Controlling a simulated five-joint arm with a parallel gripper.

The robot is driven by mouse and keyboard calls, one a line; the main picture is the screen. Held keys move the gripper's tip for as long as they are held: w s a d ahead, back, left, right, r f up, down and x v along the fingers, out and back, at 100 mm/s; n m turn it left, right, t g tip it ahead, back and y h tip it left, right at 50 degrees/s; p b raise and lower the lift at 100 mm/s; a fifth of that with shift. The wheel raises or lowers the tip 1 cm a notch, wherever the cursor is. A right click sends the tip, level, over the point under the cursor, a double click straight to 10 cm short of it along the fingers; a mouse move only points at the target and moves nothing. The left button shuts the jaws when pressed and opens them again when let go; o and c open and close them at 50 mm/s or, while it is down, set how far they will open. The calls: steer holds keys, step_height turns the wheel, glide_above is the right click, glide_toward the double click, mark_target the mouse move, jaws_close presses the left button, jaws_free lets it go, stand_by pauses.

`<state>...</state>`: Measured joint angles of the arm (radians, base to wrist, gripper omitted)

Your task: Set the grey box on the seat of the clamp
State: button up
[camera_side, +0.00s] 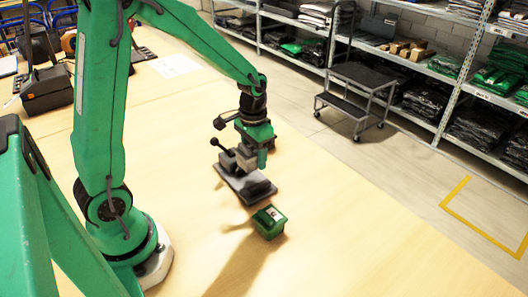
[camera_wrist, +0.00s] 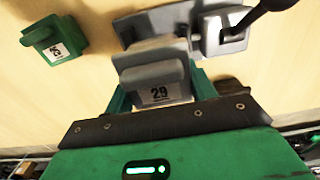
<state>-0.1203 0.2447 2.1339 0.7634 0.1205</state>
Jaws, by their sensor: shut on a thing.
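The clamp (camera_wrist: 218,30) is a grey device with a black lever, close beside the box on the right. In the side view my gripper (camera_side: 260,155) points down over the clamp's base plate (camera_side: 232,183). The clamp's black-knobbed lever (camera_side: 218,142) sticks out to the left. The box overlaps the clamp in both views, so I cannot tell whether it touches the seat.
The wooden table (camera_side: 340,230) is clear to the right. Shelves and a step stool (camera_side: 358,95) stand beyond it.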

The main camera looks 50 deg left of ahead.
mark_target(254, 148)
steer(key=shift+s+f, duration=0.15)
steer(key=shift+f, duration=3.15)
steer(key=o, duration=0.9)
steer(key=shift+r, duration=0.15)
steer(key=shift+o, duration=0.8)
steer(key=shift+r, duration=0.9)
steer(key=r, duration=0.6)
steer(key=shift+w+r, duration=0.2)
steer(key=shift+r, duration=0.65)
